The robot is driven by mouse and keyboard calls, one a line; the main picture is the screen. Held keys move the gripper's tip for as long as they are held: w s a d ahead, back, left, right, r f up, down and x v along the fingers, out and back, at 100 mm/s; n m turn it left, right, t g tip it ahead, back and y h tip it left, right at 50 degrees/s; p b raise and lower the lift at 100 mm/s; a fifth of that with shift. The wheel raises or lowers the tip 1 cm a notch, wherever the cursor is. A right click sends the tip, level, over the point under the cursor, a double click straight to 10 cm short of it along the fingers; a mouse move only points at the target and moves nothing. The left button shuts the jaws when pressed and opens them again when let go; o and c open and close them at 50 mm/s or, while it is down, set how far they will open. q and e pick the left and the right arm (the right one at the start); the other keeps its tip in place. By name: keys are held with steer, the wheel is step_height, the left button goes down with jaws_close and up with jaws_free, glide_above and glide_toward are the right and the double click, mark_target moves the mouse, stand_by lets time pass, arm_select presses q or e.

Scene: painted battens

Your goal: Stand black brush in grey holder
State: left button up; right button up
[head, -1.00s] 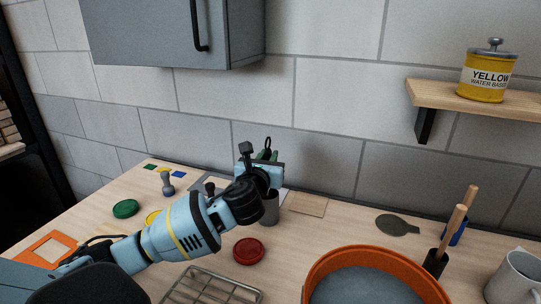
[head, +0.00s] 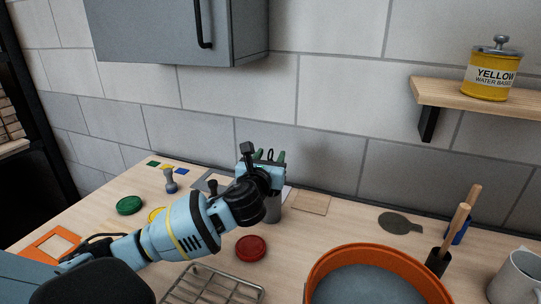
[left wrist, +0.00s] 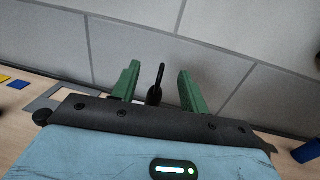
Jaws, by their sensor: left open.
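The grey holder (head: 272,213) stands on the table below my left gripper, which partly covers it in the head view. The black brush shows as a thin dark looped end (head: 270,154) above the gripper; its lower part is hidden. In the left wrist view the black brush (left wrist: 157,82) rises nearly upright between the fingers, with a gap on each side. My left gripper (head: 269,158) is open around it, with green fingers spread. How deep the brush sits in the holder is hidden. My right gripper is not in view.
An orange bucket (head: 318,262) stands at the front right, beside wooden-handled tools (head: 458,220) and a grey mug (head: 517,278). A red lid (head: 251,248) and wire rack (head: 213,287) lie in front. The wall (head: 330,120) is close behind.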

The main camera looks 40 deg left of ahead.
arm_select(q)
steer(key=v, duration=0.6)
steer(key=shift+s, duration=0.4)
steer(key=shift+d, duration=0.15)
stand_by(0.7)
